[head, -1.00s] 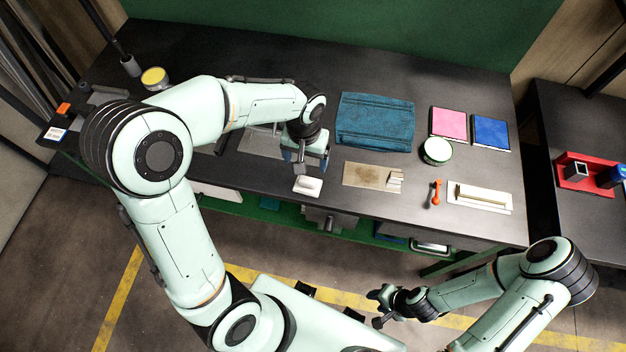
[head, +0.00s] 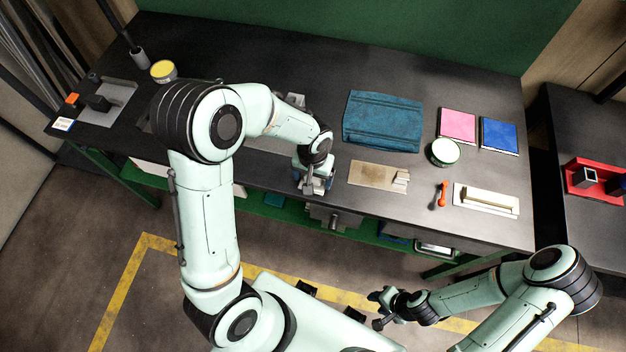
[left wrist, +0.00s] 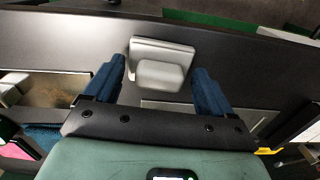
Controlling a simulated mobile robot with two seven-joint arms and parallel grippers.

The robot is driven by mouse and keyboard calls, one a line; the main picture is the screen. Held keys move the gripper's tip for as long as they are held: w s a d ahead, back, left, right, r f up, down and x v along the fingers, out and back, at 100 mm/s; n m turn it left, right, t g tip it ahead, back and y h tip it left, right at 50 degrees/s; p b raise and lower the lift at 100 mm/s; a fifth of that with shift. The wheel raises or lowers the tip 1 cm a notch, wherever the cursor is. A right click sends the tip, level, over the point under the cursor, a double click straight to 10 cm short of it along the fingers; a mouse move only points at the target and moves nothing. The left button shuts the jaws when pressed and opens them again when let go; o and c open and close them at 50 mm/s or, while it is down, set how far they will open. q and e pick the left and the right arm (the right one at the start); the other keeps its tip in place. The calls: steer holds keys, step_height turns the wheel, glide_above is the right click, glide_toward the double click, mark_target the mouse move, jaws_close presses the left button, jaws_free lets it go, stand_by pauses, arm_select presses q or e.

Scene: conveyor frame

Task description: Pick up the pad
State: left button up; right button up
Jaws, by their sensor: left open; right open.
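A pale grey pad-like block (left wrist: 160,72) on a thin base lies on the dark bench top, near its front edge. In the left wrist view it sits ahead of and between the two blue fingers of my left gripper (left wrist: 160,82), which are open with a gap on either side. In the head view my left gripper (head: 314,189) is low over the bench front edge and mostly hides the block. I cannot tell how high the fingers are above the bench. My right gripper (head: 378,308) is open and empty, in front of the bench.
Pink (head: 458,125) and blue (head: 499,136) flat items lie behind.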

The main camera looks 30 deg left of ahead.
arm_select(q)
steer(key=c, duration=0.7)
steer(key=shift+o, duration=0.2)
steer(key=shift+r, duration=0.1)
step_height(320, 180, up, 20)
steer(key=p, duration=0.1)
steer(key=shift+p, duration=0.35)
arm_select(e)
steer(key=shift+w+r, duration=1.1)
steer(key=shift+r, duration=0.1)
